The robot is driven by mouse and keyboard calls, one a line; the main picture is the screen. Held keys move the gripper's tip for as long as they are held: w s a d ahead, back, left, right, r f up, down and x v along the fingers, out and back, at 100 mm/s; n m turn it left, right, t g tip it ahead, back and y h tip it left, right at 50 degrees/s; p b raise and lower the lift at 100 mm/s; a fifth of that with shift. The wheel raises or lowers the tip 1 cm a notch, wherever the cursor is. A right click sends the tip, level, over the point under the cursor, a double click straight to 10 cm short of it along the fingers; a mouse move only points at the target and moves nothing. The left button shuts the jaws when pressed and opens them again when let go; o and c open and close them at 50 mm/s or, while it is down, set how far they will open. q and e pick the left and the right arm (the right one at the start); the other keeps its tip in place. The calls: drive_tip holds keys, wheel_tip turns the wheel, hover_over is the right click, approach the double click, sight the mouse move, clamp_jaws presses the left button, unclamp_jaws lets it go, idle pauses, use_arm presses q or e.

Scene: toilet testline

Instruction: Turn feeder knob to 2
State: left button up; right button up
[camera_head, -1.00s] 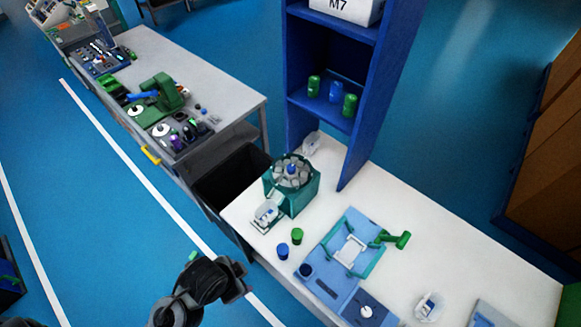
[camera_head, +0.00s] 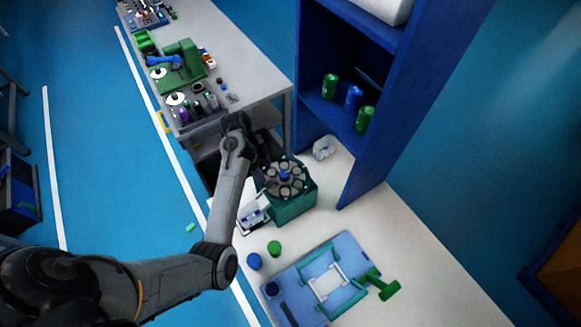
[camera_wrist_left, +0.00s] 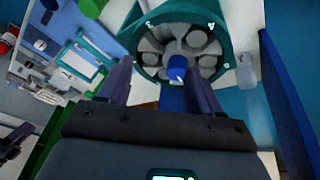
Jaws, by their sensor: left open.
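The feeder (camera_head: 292,208) is a green box on the white table with a round carousel of grey cups on top. Its blue knob (camera_head: 285,174) sits at the carousel's centre. In the left wrist view the blue knob (camera_wrist_left: 178,68) shows beyond and between my fingers, with small white marks around the green rim; I cannot read them surely. My left gripper (camera_head: 268,170) is at the feeder's left side in the head view. In the wrist view its two fingers (camera_wrist_left: 160,80) are apart, with nothing held. Contact with the knob cannot be told. My right gripper is out of view.
A blue shelf (camera_head: 385,110) with green and blue canisters stands behind the feeder. A clear container (camera_head: 324,148) is beside it. A blue cap (camera_head: 254,261), a green cap (camera_head: 274,247) and a blue fixture tray (camera_head: 350,255) lie in front. A grey workbench (camera_head: 245,62) is at the back.

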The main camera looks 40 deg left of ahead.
sight(284, 173)
use_arm(q)
drive_tip(key=w+r+t, duration=0.1)
drive_tip(key=w+r, duration=0.2)
drive_tip(key=w, duration=0.1)
drive_tip(key=x, duration=0.6)
drive_tip(key=p+x, duration=0.1)
drive_tip(key=x, duration=0.2)
drive_tip(key=shift+d+f, duration=0.3)
drive_tip(key=shift+d, duration=0.15)
clamp_jaws()
